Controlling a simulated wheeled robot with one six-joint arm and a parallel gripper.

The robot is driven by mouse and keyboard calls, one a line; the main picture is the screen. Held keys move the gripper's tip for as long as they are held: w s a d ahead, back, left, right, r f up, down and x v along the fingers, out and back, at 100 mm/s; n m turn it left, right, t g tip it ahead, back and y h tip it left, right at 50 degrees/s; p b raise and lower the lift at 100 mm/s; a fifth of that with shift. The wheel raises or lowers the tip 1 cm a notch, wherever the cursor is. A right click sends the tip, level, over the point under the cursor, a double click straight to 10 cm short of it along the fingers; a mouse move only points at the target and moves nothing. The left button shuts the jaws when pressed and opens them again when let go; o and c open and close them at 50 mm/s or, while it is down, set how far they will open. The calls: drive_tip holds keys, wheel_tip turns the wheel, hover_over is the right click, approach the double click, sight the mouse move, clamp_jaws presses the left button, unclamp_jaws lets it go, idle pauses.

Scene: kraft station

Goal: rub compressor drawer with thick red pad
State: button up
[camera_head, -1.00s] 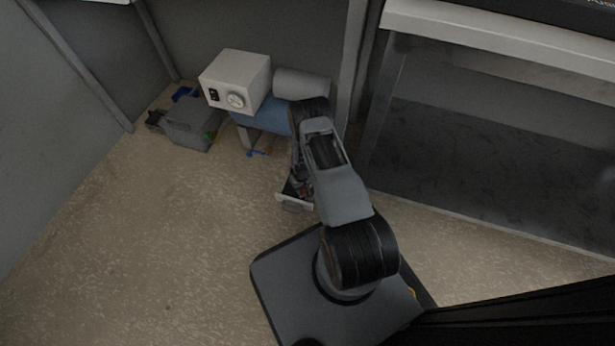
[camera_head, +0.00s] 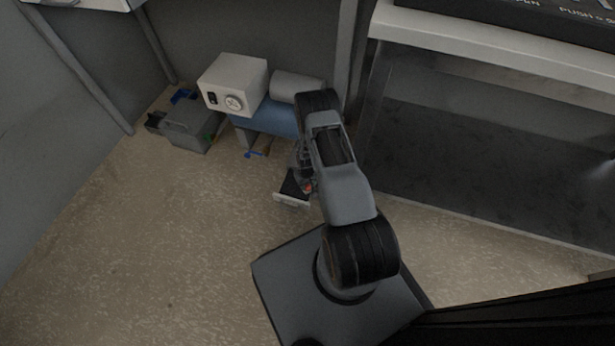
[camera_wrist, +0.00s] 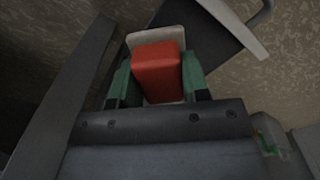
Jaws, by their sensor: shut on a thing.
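The compressor (camera_head: 264,114) has a blue tank, a beige control box with a dial, and a grey cylinder. Its drawer (camera_head: 291,199) stands pulled open, with a dark inside and a pale front. In the wrist view, the drawer front (camera_wrist: 234,29) and its handle lie at upper right. My gripper (camera_head: 307,184) is low at the right side of the drawer, partly hidden by my arm. In the wrist view, my gripper's green fingers (camera_wrist: 158,82) are shut on the thick red pad (camera_wrist: 157,70), which has a pale backing. Whether the pad touches the drawer is unclear.
A grey toolbox (camera_head: 189,126) stands left of the compressor, with small blue items near it. A large dark bench or cabinet (camera_head: 480,150) fills the right. Speckled floor (camera_head: 150,240) is open in front and left.

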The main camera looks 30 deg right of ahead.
drive_tip(key=shift+r+p, duration=0.9)
drive_tip(key=shift+r, duration=0.7)
